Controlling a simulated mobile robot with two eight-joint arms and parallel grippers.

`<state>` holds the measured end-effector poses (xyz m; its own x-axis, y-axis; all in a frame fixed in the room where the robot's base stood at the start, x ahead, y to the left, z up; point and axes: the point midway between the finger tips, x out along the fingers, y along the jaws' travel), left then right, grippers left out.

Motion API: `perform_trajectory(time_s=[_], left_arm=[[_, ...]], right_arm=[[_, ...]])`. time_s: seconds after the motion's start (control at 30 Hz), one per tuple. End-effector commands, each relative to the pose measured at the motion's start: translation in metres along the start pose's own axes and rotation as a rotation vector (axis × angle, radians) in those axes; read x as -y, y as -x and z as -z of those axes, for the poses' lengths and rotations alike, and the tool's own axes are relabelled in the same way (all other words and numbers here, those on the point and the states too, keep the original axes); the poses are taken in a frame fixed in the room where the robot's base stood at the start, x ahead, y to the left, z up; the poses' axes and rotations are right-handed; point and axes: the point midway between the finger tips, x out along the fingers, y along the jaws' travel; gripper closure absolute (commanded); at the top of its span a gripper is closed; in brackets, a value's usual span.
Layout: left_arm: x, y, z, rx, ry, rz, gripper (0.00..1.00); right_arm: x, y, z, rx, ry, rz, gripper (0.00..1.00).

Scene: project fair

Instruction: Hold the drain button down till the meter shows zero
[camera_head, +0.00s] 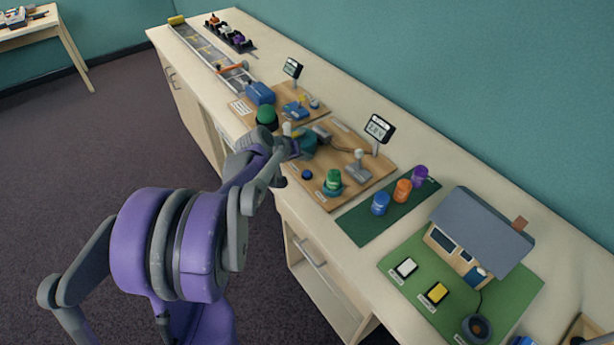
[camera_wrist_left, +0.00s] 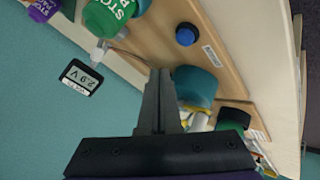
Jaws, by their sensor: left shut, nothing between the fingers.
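The wooden board (camera_head: 325,195) carries a blue button (camera_head: 307,174) near its front edge. The button also shows in the left wrist view (camera_wrist_left: 186,35) beside a white label too small to read. Nothing touches the button. The meter (camera_head: 379,129) stands at the board's back; in the left wrist view (camera_wrist_left: 80,78) it appears upside down and seems to read 2.9 V. My left gripper (camera_wrist_left: 160,75) is shut and empty, above the board beside the teal cylinder (camera_wrist_left: 193,88) and apart from the button. In the head view it is partly hidden around the cylinder. My right gripper is not in view.
A green cylinder (camera_head: 333,181) and a grey lever (camera_head: 357,165) stand on the board. A green dome (camera_head: 266,113) is to the left. Blue, orange and purple cylinders stand on a dark mat (camera_head: 362,228). A model house (camera_head: 475,235) is further right.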

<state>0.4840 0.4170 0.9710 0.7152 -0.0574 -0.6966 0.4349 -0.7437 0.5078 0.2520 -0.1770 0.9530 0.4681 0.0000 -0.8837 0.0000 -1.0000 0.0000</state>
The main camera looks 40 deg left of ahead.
Motion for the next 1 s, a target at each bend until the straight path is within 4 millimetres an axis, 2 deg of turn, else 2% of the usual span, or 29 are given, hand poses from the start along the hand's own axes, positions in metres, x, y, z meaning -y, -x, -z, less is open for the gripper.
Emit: perform_trajectory(time_s=[0.1,0.3,1.0], left_arm=[[0.012,-0.015,-0.013,0.003,0.000,0.002,1.00],[0.019,-0.025,-0.019,0.000,0.000,0.001,1.00],[0.018,-0.025,-0.018,0.000,0.000,0.000,1.00]], right_arm=[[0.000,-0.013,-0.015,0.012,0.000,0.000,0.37],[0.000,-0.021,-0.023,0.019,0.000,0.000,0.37],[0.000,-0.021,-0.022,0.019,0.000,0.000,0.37]])
